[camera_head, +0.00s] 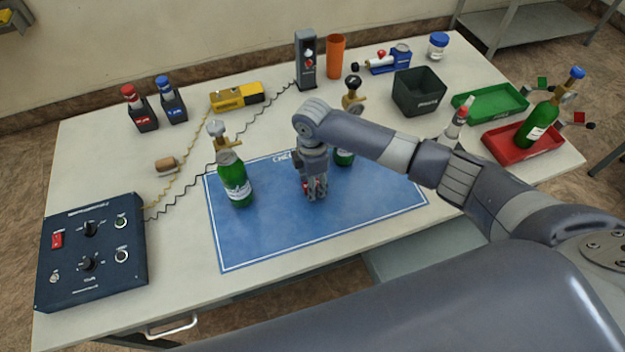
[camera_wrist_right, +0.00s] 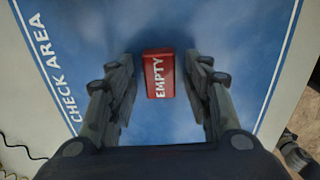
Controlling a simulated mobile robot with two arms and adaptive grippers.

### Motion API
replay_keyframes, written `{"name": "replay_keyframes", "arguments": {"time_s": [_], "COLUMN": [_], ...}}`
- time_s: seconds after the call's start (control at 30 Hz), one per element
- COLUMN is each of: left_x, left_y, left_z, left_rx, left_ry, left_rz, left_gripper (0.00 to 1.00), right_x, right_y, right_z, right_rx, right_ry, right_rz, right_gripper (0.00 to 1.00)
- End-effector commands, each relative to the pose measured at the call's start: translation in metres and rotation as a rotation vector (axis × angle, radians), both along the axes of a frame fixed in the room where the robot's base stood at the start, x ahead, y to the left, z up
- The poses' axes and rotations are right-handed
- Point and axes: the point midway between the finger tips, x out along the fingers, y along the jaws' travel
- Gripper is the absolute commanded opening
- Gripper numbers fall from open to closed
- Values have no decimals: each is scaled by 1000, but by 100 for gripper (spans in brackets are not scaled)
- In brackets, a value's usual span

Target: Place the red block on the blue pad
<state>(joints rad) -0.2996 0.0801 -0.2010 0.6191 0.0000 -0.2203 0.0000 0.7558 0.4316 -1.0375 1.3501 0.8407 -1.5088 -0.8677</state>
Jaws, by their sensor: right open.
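The red block, marked "EMPTY" (camera_wrist_right: 159,74), lies on the blue pad marked "CHECK AREA" (camera_wrist_right: 160,20). In the head view the blue pad (camera_head: 270,235) covers the front middle of the table, and a bit of red shows at my right gripper (camera_head: 315,193), which hides most of the block. In the right wrist view my right gripper (camera_wrist_right: 161,66) is open, its fingers on either side of the block with a gap at each side. My left gripper is not in view.
One green bottle (camera_head: 236,183) stands on the pad left of my gripper, another (camera_head: 344,157) just behind it. A red tray (camera_head: 500,142) with a bottle and a green tray (camera_head: 490,104) are at right. A control box (camera_head: 92,255) sits at left. The pad's front is clear.

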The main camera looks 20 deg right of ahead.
Motion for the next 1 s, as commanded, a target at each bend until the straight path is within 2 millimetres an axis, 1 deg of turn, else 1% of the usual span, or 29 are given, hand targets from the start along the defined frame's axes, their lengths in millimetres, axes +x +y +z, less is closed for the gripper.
{"name": "replay_keyframes", "arguments": {"time_s": [0.17, 0.27, 0.37, 0.5, 0.7, 0.83, 1.0], "left_x": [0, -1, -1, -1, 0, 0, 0], "left_y": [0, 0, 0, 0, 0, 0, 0], "left_z": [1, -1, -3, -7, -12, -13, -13], "left_rx": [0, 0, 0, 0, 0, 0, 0], "left_ry": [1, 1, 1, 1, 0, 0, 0], "left_rz": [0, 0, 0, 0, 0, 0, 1], "left_gripper": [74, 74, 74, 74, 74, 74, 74], "right_x": [0, 1, 1, 1, 1, 0, 0], "right_y": [0, 0, 0, 0, 0, 0, 0], "right_z": [5, 16, 35, 67, 104, 117, 123], "right_rx": [0, 1, 2, 1, 1, 1, 0], "right_ry": [-1, -3, -5, -5, -3, -1, 0], "right_rz": [0, 1, 1, 1, 0, 0, 0], "right_gripper": [46, 46, 46, 46, 46, 46, 46]}}
